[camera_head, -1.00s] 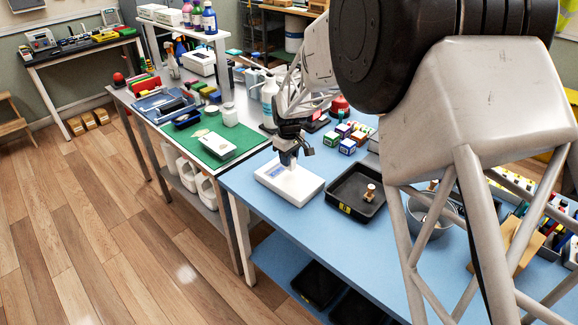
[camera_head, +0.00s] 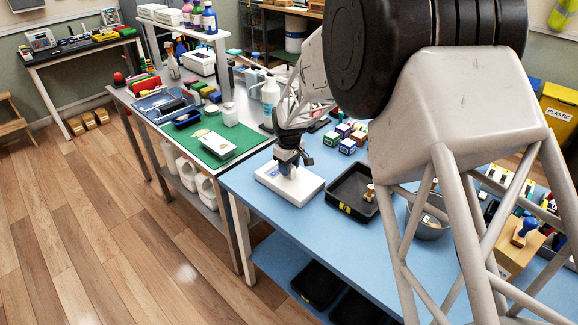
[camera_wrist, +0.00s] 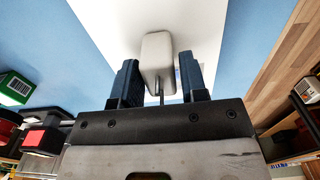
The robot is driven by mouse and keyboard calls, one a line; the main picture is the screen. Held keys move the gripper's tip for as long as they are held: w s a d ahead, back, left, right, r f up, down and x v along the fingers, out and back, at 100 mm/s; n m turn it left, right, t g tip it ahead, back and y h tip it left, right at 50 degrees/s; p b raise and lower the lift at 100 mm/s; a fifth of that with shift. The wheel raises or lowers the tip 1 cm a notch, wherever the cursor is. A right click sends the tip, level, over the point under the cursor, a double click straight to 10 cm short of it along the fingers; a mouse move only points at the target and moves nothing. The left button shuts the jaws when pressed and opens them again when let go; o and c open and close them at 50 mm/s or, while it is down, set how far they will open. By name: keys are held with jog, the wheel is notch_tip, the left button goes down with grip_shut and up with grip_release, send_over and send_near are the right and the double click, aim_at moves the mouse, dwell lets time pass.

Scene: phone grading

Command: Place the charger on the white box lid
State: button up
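The white charger (camera_wrist: 158,58) is a small rounded block in the wrist view. The lid also shows in the wrist view (camera_wrist: 115,25), under and behind the charger. Whether the charger touches the lid cannot be told.
A black tray (camera_head: 343,205) with a small object in it stands right of the lid. Several small boxes (camera_head: 345,137) stand behind it. A green mat (camera_head: 226,157) with another white box is on the left bench. A metal bowl (camera_head: 426,226) is at the right.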

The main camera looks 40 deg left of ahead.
jog(key=shift+o, duration=1.2)
notch_tip(320, 180, up, 12)
jog(key=shift+r, duration=0.15)
dwell(0.7)
